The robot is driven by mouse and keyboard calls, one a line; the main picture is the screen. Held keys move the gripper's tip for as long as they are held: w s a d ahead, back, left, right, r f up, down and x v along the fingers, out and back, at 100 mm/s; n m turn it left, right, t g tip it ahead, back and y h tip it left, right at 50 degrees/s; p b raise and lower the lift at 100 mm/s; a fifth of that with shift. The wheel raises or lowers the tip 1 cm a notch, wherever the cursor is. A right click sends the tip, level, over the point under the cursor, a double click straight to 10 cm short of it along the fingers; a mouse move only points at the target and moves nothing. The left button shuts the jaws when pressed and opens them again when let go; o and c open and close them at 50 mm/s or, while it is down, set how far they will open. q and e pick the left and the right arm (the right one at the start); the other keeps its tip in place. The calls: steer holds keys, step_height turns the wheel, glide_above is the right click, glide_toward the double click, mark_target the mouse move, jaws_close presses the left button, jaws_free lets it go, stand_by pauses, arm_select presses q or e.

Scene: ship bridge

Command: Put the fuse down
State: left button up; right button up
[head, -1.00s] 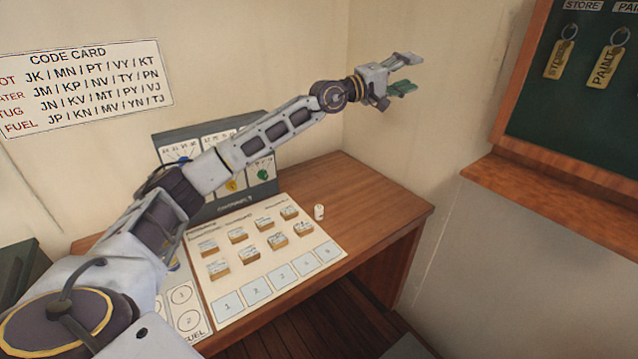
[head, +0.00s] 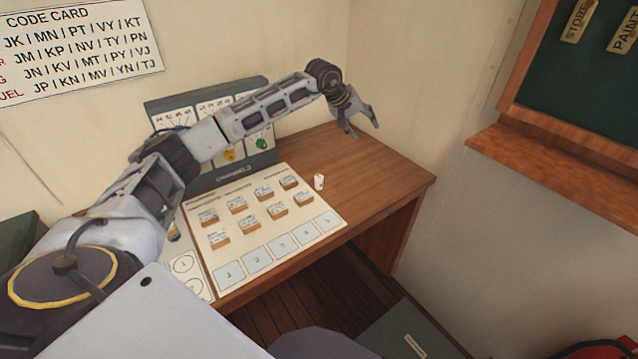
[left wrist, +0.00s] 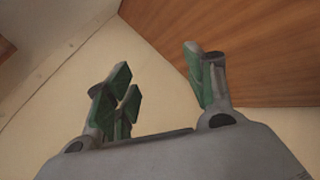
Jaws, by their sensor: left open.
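A small white cylinder (head: 319,182), which may be the fuse, stands upright on the wooden desk (head: 385,185) just right of the board with the labelled blocks. My left gripper (head: 364,128) is above the desk's back right part, tilted downward, beyond the cylinder and apart from it. In the left wrist view my left gripper (left wrist: 160,72) has its green-padded fingers spread with nothing between them. My right gripper is not in view.
The board (head: 335,212) has several small blocks and numbered squares. A panel with coloured knobs (head: 262,165) stands behind it, partly hidden by my left arm. The desk's right end is clear.

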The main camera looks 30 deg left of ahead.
arm_select(q)
steer(key=s+a+f+g+y, duration=0.4)
steer(key=s+a, duration=0.4)
steer(key=s, duration=0.2)
steer(key=shift+s+f+m+g, duration=0.3)
steer(key=shift+f+g, duration=0.3)
steer(key=shift+g, duration=0.4)
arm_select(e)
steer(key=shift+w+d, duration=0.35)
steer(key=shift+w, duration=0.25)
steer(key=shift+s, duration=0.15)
arm_select(q)
glide_above(321, 176)
steer(key=f, duration=0.7)
steer(key=shift+s+d+f+p, duration=0.2)
steer(key=shift+s+f+p, duration=0.1)
steer(key=shift+s+f, duration=0.1)
steer(key=shift+w+f, duration=0.1)
steer(key=shift+f, duration=0.25)
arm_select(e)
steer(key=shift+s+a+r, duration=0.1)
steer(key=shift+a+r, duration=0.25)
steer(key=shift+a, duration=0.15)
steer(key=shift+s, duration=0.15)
